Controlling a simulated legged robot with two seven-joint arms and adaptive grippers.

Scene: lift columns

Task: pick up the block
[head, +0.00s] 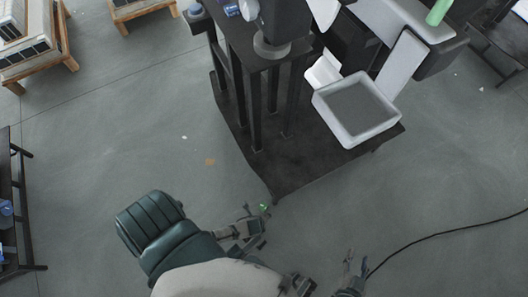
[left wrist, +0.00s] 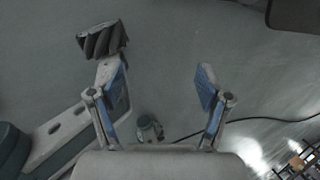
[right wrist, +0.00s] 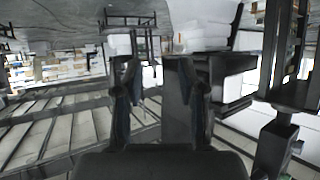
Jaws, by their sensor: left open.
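I cannot make out a block for certain in any view. My right gripper (head: 356,262) is low over bare floor in the head view, with its two fingers apart. In the right wrist view its dark fingers (right wrist: 158,78) stand apart, with dark structure behind the gap. My left gripper (head: 257,214) is near the dark platform's front corner in the head view, beside a small green spot that I cannot identify. In the left wrist view its blue-padded fingers (left wrist: 164,74) are wide apart, with grey floor behind and nothing gripped.
A dark platform (head: 310,158) with posts carries a white open bin (head: 360,137) and a machine. A green cylinder (head: 438,12) is at the top right. A black cable (head: 440,233) crosses the floor at right. Wooden pallets (head: 60,65) stand at upper left. The left floor is mostly clear.

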